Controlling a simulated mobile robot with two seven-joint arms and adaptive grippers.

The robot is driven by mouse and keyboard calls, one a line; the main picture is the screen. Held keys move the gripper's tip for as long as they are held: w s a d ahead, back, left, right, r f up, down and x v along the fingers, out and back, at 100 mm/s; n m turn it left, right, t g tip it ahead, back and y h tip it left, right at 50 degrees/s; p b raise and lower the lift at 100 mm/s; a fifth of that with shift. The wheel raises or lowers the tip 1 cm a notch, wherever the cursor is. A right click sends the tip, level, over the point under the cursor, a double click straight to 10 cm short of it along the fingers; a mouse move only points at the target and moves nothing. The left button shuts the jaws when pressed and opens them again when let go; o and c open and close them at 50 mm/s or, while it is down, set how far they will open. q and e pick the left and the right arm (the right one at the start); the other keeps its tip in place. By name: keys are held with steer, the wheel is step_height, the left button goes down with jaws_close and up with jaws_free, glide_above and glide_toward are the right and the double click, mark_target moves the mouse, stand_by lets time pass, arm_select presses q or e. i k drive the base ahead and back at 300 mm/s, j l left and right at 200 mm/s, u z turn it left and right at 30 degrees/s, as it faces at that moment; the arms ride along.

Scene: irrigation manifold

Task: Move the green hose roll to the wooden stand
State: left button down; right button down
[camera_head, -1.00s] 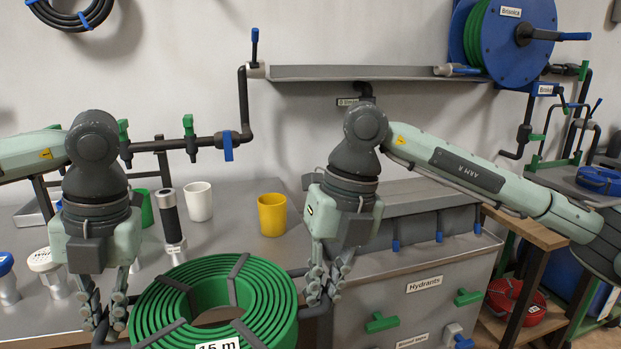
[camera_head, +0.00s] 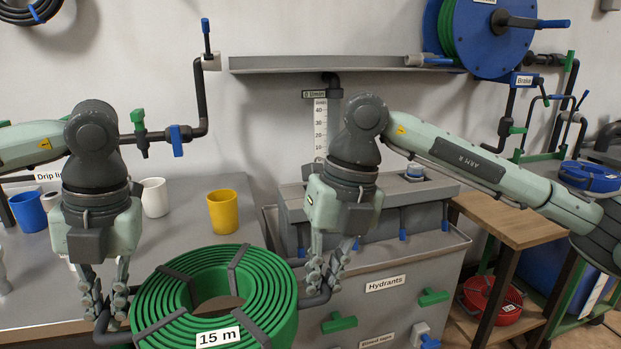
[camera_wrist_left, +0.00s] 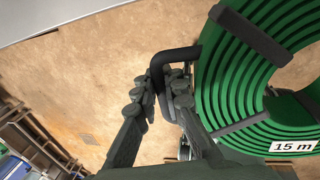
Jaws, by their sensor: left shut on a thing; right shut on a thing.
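The green hose roll (camera_head: 268,290), with black straps and a "15 m" label, is held level between my two grippers. My left gripper (camera_head: 106,305) is shut on the roll's left black handle. The left wrist view shows this handle (camera_wrist_left: 178,57) between the fingers, with the roll (camera_wrist_left: 222,85) beside them. My right gripper (camera_head: 322,283) is shut on the right black handle. The roll is in front of the grey bench, with brown floor below it in the left wrist view. The wooden stand (camera_head: 507,222) is at the right; its visible top is bare.
A grey Hydrants cabinet (camera_head: 385,305) with green taps stands between the roll and the stand. A red hose roll (camera_head: 490,300) lies on the lower shelf. A blue roll (camera_head: 590,176) lies at the far right. Yellow (camera_head: 223,211) and white cups stand on the bench (camera_head: 185,225).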

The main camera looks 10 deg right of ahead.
mark_target(530, 212)
steer(key=l, duration=1.1)
steer(key=i+l, duration=0.15)
steer(key=l, duration=2.1)
steer(key=i+l, duration=0.1)
steer(key=l, duration=0.2)
steer(key=i+l, duration=0.1)
steer(key=l, duration=0.15)
steer(key=i+l, duration=0.45)
